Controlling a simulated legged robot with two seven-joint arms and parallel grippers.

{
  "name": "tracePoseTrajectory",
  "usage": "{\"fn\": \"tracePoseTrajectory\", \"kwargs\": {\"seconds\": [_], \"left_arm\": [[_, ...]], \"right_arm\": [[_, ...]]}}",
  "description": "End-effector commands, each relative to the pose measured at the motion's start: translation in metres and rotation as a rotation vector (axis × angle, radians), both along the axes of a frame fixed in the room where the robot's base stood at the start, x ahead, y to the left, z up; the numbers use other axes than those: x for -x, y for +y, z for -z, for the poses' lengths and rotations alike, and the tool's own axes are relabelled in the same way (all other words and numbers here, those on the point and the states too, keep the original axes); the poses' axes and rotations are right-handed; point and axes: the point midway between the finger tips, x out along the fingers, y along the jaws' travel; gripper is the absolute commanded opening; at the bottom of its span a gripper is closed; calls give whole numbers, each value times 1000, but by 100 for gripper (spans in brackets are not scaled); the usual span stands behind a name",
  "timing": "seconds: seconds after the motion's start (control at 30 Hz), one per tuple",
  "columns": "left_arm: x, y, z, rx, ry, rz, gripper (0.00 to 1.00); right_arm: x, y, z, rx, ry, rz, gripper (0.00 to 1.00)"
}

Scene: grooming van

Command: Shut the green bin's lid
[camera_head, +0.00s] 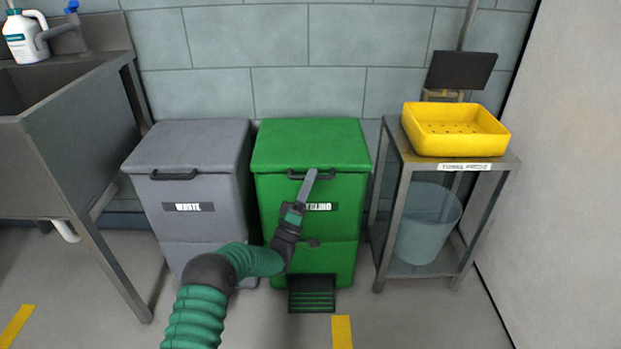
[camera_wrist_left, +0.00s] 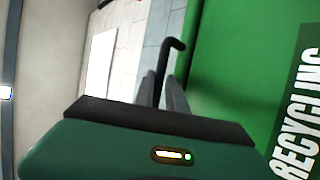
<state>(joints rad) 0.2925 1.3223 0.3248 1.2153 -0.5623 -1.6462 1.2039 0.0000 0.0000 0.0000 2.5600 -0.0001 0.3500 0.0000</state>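The green bin (camera_head: 318,225) stands against the wall, and its lid (camera_head: 311,143) lies flat and looks down on the bin. A black handle (camera_head: 325,174) runs along the lid's front edge. My left gripper (camera_head: 310,177) reaches up from below to this handle and covers part of it. In the left wrist view, the handle's dark bar (camera_wrist_left: 173,52) runs down between the two close-set grey fingers (camera_wrist_left: 167,88), which look shut on it. The bin's green face with its white label (camera_wrist_left: 297,125) fills the right side there. My right gripper is not in view.
A grey bin (camera_head: 197,215) stands close at the left, beside a metal sink (camera_head: 75,115). At the right, a metal stand (camera_head: 387,215) carries a yellow tray (camera_head: 455,142), with a bucket (camera_head: 428,222) below. A black pedal (camera_head: 312,293) sits at the green bin's foot.

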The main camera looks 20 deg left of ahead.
Motion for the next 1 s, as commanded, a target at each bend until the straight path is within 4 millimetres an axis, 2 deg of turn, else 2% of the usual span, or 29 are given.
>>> {"fn": "tracePoseTrajectory", "kwargs": {"seconds": [0.03,0.27,0.47,0.7,0.8,1.0], "left_arm": [[-1,2,6,0,14,-5,22],[4,3,9,-1,15,-5,22],[38,12,36,0,16,-3,22],[88,25,83,-1,7,-3,22],[104,29,99,0,5,-3,22],[119,33,114,0,0,-1,22]], "right_arm": [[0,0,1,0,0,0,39],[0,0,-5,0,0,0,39],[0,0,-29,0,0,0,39],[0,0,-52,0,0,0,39],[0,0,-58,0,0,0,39],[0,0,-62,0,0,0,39]]}}
